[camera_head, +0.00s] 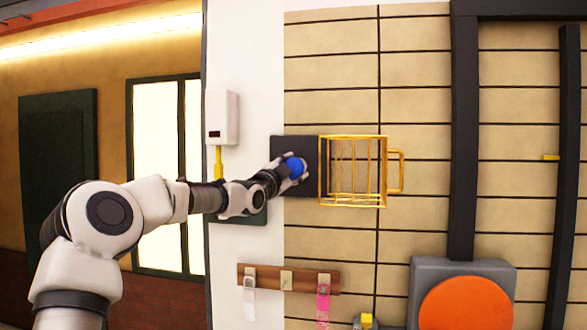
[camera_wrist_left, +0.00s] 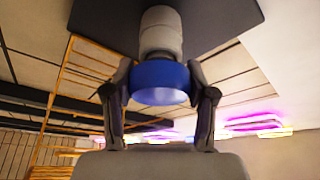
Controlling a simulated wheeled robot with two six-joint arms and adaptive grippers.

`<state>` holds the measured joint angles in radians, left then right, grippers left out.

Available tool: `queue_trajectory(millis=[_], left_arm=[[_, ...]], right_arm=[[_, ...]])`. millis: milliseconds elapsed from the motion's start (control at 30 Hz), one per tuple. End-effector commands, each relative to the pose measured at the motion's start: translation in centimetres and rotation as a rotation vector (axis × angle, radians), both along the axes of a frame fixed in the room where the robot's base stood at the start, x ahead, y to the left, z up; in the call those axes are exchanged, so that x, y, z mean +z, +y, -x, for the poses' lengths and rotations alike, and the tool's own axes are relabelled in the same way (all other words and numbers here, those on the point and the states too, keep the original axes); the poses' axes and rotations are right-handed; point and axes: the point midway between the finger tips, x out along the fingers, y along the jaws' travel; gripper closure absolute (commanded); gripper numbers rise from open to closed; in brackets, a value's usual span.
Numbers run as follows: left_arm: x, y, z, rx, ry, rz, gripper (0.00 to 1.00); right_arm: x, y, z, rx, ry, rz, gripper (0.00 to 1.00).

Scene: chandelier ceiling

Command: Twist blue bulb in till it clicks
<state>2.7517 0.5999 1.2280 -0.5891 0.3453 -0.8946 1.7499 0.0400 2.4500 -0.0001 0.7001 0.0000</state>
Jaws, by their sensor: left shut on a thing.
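The blue bulb (camera_head: 296,167) is at the dark square plate (camera_head: 296,188) on the wall. In the left wrist view the bulb's blue round part (camera_wrist_left: 160,82) sits below a pale cylindrical fitting (camera_wrist_left: 160,32), which meets the dark plate. My left gripper (camera_head: 293,172) is shut on the bulb, with one finger on each side of it, as the left wrist view (camera_wrist_left: 160,92) also shows. The joint between bulb and fitting shows no clear gap. My right gripper is not in view.
A yellow wire cage (camera_head: 384,172) with a side handle stands open beside the plate, to its right. A white box (camera_head: 222,117) with a yellow part under it is on the wall to the left. A wooden rack (camera_head: 265,278) with hanging tags is below. An orange disc (camera_head: 466,303) is lower right.

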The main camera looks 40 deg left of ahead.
Motion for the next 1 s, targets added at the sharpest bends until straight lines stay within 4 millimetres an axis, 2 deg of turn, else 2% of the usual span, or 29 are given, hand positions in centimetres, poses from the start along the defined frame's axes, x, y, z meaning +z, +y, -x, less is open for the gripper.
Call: queue_trajectory(millis=[800, 1000], left_arm=[[0.4, 0.0, 0.0, 0.001, 0.191, -0.351, 1.00], [0.1, 0.0, 0.0, 0.001, 0.213, -0.395, 1.00]], right_arm=[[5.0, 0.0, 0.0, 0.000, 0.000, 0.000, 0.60], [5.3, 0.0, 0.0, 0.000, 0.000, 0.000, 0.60]])
